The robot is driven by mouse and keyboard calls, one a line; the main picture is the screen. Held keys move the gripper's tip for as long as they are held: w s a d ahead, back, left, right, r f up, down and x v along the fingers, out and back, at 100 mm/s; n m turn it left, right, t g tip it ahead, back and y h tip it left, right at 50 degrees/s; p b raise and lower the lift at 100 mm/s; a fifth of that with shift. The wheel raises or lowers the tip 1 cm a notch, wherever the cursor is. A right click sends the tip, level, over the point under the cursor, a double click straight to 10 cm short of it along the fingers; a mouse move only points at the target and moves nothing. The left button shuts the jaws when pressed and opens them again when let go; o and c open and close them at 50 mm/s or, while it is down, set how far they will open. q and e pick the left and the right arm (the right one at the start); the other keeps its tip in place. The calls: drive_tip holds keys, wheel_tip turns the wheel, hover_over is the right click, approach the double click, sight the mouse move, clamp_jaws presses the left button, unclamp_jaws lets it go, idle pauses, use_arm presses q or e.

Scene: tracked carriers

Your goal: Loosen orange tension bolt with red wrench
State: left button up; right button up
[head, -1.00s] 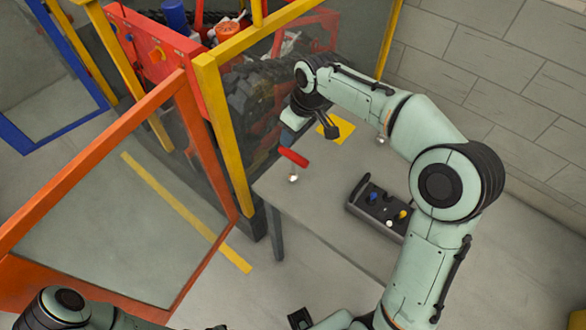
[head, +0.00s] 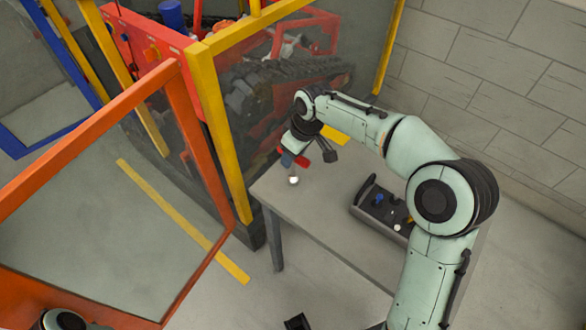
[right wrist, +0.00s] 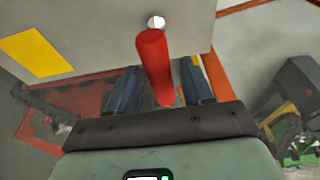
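The red wrench (head: 303,161) stands at the near left corner of the grey table, with its silver end (head: 293,181) showing below the red handle. My right gripper (head: 294,155) is over it in the head view and partly hides it. In the right wrist view, the red handle (right wrist: 155,62) reaches between the two blue-grey fingers (right wrist: 162,92), with gaps on both sides, so the gripper looks open around it. I cannot make out the orange tension bolt. Of my left arm, only a piece shows at the bottom left; its gripper is not clearly visible.
The tracked carrier (head: 270,85) stands behind the yellow-framed clear panel. An orange-framed door (head: 190,140) stands open at left. A dark control box (head: 380,208) with coloured knobs is on the table (head: 325,215). A yellow patch (head: 338,134) marks the table's far side.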

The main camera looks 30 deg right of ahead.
clamp_jaws()
drive_tip(key=shift+w+a+r+p+v, duration=0.1)
drive_tip(key=shift+w+p+v, duration=0.15)
drive_tip(key=shift+p+v, duration=0.8)
drive_tip(key=shift+w+a+r+p+v, duration=0.1)
drive_tip(key=shift+w+p+v, duration=0.15)
drive_tip(key=shift+p+v, duration=0.8)
drive_tip(key=shift+w+a+p+v, duration=0.1)
drive_tip(key=shift+w+p+v, duration=0.35)
drive_tip(key=shift+v, duration=0.95)
use_arm(q)
wheel_tip(320, 180, up, 6)
drive_tip(key=w, duration=0.2)
drive_tip(key=shift+w+f, duration=0.15)
use_arm(e)
drive_tip(key=shift+s, duration=0.2)
